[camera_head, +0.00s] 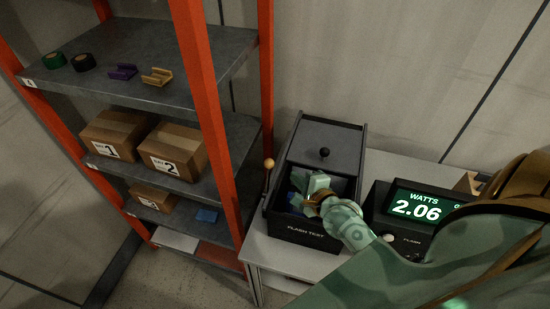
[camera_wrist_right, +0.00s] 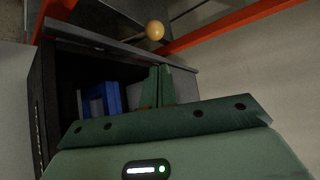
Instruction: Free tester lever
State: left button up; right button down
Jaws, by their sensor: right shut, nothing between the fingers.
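The tester lever (camera_head: 269,163) has a tan ball knob and stands at the left side of the black flash test box (camera_head: 304,232), close to the shelf post. The knob also shows in the wrist view (camera_wrist_right: 155,30), beyond the box's rim. My right gripper (camera_head: 312,184) is over the box's front opening, to the right of the lever and apart from it. Its green fingers (camera_wrist_right: 156,86) are together with nothing between them. A blue and grey object (camera_wrist_right: 108,98) sits inside the box, partly hidden by the gripper. My left gripper is not in view.
The box's grey lid (camera_head: 325,140) with a black knob covers its rear part. A watt meter (camera_head: 410,210) reading 2.06 stands to the right, partly behind my arm. The orange-posted shelf (camera_head: 205,110) with boxes (camera_head: 172,150) stands close on the left.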

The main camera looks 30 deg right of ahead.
aim_at(280, 166)
jog(key=shift+a, duration=0.1)
jog(key=b+x, duration=0.2)
jog(key=x, duration=0.7)
jog(key=shift+w+f, duration=0.15)
jog(key=shift+f, duration=0.05)
jog(key=shift+w, duration=0.2)
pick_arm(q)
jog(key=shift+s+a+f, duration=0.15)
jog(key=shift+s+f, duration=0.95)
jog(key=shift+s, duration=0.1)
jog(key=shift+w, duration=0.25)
pick_arm(e)
jog(key=shift+s, duration=0.1)
